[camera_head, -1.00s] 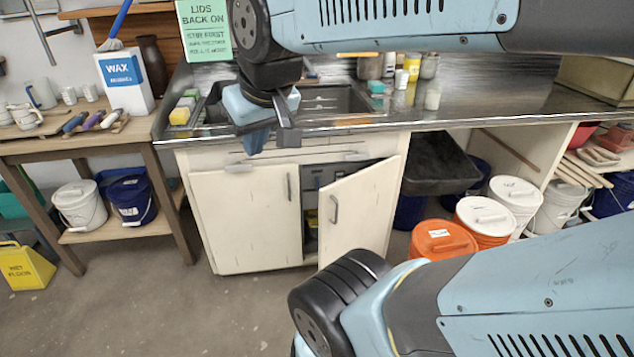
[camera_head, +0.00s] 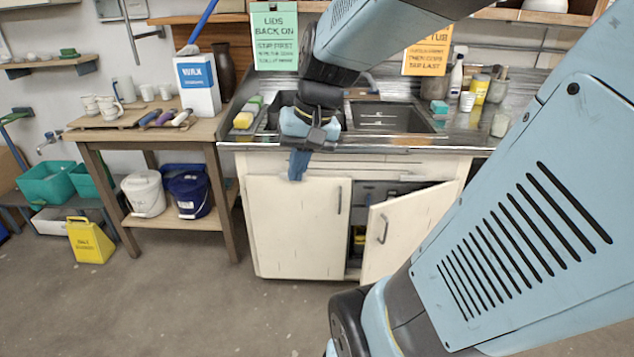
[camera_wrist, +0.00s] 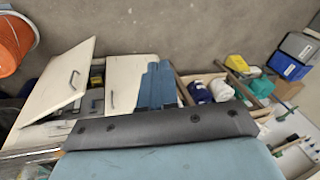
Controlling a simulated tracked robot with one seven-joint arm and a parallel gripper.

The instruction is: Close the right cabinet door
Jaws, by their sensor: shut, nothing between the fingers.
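The right cabinet door (camera_head: 400,231) is white with a dark bar handle and stands partly open under the sink. A dark gap shows between it and the closed left cabinet door (camera_head: 298,228). In the wrist view the open right door (camera_wrist: 62,82) is at the left, tilted out from the cabinet, and the left door (camera_wrist: 125,82) is beside my fingers. My gripper (camera_head: 299,165) is shut and empty, pointing down in front of the upper part of the left door. It also shows in the wrist view (camera_wrist: 158,84). It is left of the right door and apart from it.
A wooden table (camera_head: 150,132) stands to the left, with white and blue buckets on its shelf. An orange bucket (camera_wrist: 14,42) shows near the open door in the wrist view. The floor before the cabinet is clear.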

